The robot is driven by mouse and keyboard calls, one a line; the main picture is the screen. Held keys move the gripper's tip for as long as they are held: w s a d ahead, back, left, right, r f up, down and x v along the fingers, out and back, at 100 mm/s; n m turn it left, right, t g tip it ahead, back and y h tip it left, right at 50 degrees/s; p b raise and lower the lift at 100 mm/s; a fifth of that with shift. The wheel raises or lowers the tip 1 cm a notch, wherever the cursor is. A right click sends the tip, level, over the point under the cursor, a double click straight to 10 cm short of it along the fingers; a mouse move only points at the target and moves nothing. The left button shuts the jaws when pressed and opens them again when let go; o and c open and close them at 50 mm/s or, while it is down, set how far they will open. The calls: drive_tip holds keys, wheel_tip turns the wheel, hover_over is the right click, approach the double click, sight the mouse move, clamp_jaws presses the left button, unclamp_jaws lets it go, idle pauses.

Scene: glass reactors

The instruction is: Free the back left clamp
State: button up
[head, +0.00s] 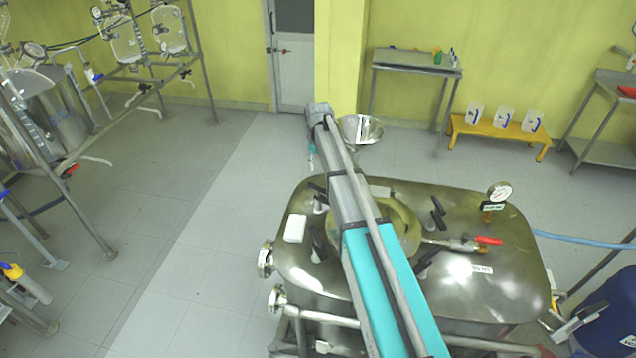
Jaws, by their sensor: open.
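In the head view a steel vessel (490,300) stands at the lower middle with a round lid (404,226) on its top. Black-handled clamps sit around the lid. The back left clamp (319,197) is just left of my arm. The front left clamp (318,246) is below it in the picture. Two more clamps, the back right (437,216) and the front right (427,264), are on the right side. My arm crosses over the lid and hides part of it.
A gauge (499,191) and a red-handled valve (488,240) stand on the vessel's right. A metal bowl or funnel (361,129) is behind it. A yellow bench (498,134) with white jugs is at the back right. The floor (190,240) to the left is free.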

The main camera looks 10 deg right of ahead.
sight(318, 191)
drive_tip(key=shift+w+f, duration=0.1)
idle(0.4)
wheel_tip(318, 191, down, 14)
drive_tip(key=b, duration=1.4)
drive_tip(key=shift+r, duration=0.25)
